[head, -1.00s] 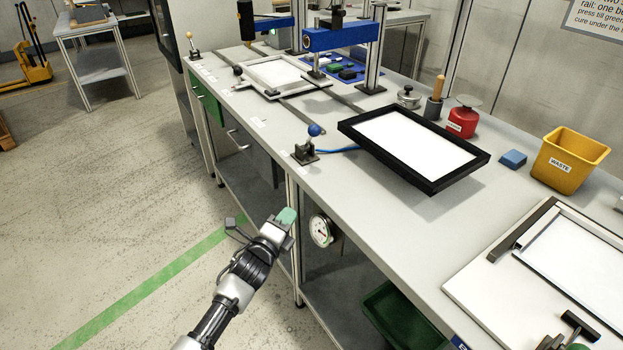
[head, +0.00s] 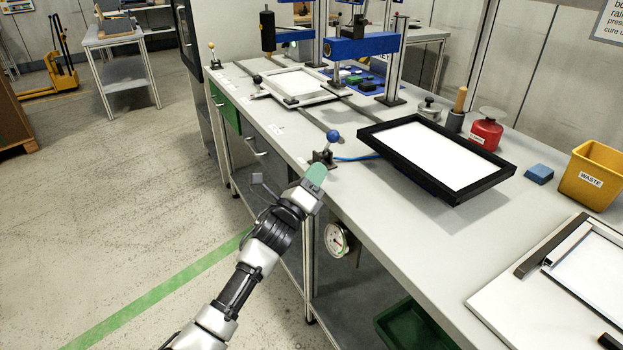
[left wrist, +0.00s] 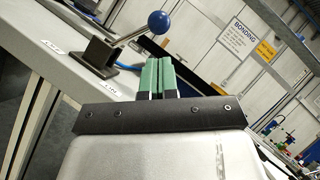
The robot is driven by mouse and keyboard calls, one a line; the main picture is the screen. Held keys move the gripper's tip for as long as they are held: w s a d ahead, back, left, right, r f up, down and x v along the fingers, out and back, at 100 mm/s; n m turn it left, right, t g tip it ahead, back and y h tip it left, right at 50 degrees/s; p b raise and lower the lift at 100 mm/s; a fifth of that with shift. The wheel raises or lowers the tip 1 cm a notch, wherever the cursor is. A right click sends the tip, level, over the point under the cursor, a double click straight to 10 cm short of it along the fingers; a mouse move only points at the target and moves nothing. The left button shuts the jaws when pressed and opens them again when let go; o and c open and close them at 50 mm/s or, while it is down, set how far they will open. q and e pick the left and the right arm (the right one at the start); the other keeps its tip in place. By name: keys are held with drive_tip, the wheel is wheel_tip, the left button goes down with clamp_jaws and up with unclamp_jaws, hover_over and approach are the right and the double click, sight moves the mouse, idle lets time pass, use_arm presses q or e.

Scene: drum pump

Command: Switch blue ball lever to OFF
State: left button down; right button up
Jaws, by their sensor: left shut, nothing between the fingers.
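The blue ball lever (head: 333,137) stands on a small dark base near the bench's front edge in the head view. Its blue ball (left wrist: 158,22) tops a metal rod that leans to the right in the left wrist view, rising from the dark base (left wrist: 98,56). My left gripper (head: 315,177) has green fingertips pressed together, with nothing between them. It is just in front of the lever base and below the ball. In the left wrist view the shut fingertips (left wrist: 157,75) sit below the ball, apart from it. My right gripper is not in view.
A black-framed white panel (head: 437,155) lies right of the lever, with a blue hose (head: 358,158) running towards it. A round gauge (head: 337,239) is on the bench front below.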

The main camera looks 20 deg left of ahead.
sight(331, 142)
use_arm(q)
drive_tip(key=shift+x, duration=2.8)
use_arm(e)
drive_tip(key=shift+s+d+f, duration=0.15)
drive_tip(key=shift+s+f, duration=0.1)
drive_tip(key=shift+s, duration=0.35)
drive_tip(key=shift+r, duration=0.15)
use_arm(q)
drive_tip(key=shift+r+n+p, duration=0.15)
drive_tip(key=shift+n+p, duration=0.25)
drive_tip(key=shift+p, duration=0.1)
drive_tip(key=shift+w+a+r+n+y+p, duration=0.15)
drive_tip(key=shift+n+y+p, duration=0.15)
drive_tip(key=shift+y, duration=0.2)
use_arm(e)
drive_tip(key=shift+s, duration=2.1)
use_arm(q)
drive_tip(key=shift+a+r+n+g+y+p, duration=0.15)
drive_tip(key=shift+r+n+g+y+p, duration=0.2)
drive_tip(key=shift+n+p, duration=0.35)
drive_tip(key=w+a+r+n+g+y+p, duration=0.2)
drive_tip(key=w+a+n+g+p, duration=0.2)
drive_tip(key=n+p, duration=0.6)
drive_tip(key=shift+a+g+p, duration=0.65)
drive_tip(key=shift+a+p, duration=0.05)
drive_tip(key=shift+p, duration=2.4)
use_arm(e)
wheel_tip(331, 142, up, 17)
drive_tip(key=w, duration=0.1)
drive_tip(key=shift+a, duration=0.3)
